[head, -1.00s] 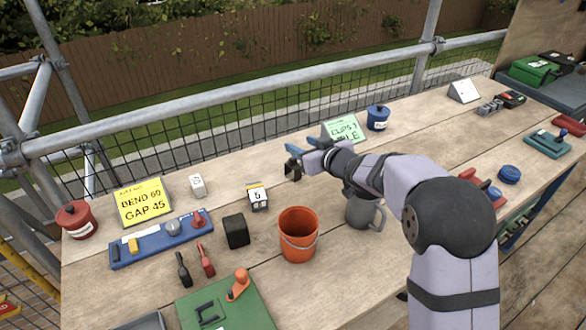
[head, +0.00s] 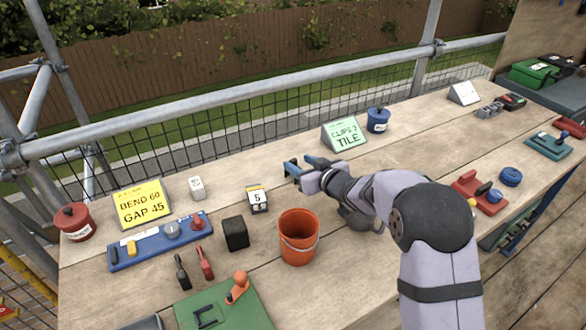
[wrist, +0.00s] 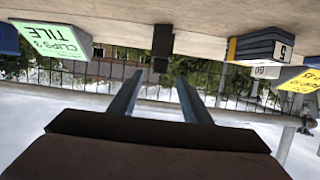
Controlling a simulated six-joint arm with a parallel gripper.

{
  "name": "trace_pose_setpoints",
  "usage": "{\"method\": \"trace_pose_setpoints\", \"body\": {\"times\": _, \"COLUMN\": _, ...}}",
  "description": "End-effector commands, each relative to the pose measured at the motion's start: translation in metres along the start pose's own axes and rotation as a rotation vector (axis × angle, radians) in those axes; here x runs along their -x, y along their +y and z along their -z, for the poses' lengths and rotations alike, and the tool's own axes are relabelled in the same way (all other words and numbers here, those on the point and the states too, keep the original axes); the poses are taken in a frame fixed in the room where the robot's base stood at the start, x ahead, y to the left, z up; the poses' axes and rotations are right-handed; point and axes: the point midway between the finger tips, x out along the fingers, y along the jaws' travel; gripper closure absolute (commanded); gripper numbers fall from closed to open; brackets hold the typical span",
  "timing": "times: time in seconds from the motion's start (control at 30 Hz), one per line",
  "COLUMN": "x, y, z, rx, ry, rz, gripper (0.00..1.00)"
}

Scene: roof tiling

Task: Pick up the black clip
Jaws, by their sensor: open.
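The black clip (head: 291,170) is a small dark upright piece on the bench, just left of my gripper in the head view. In the wrist view, which is upside down, the black clip (wrist: 162,42) stands ahead of the fingertips, roughly centred between them. My gripper (head: 304,168) is open, with its blue fingers pointing left, low over the bench. Its two fingers (wrist: 156,88) show apart and empty in the wrist view. A gap seems to remain between fingertips and clip, but touch is hard to judge in the head view.
A green clips sign (head: 345,134) and a blue pot (head: 378,120) stand behind my gripper. A numbered block (head: 257,198), a black cube (head: 236,233) and an orange bucket (head: 298,238) stand in front and left. A grey mug (head: 362,216) is partly hidden under my arm.

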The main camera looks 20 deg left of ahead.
Motion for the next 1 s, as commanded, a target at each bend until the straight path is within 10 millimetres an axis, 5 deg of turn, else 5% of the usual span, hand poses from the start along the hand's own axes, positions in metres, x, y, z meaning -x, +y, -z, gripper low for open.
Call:
{"method": "trace_pose_setpoints", "body": {"times": 0.5, "x": -0.046, "y": 0.000, "z": -0.009, "rx": 0.001, "ry": -0.001, "rz": 0.000, "gripper": 0.56}}
{"method": "trace_pose_setpoints", "body": {"times": 0.9, "x": -0.053, "y": 0.000, "z": -0.009, "rx": 0.000, "ry": -0.001, "rz": -0.001, "gripper": 0.56}}
{"method": "trace_pose_setpoints", "body": {"times": 1.0, "x": -0.053, "y": 0.000, "z": -0.009, "rx": 0.000, "ry": -0.001, "rz": -0.001, "gripper": 0.78}}
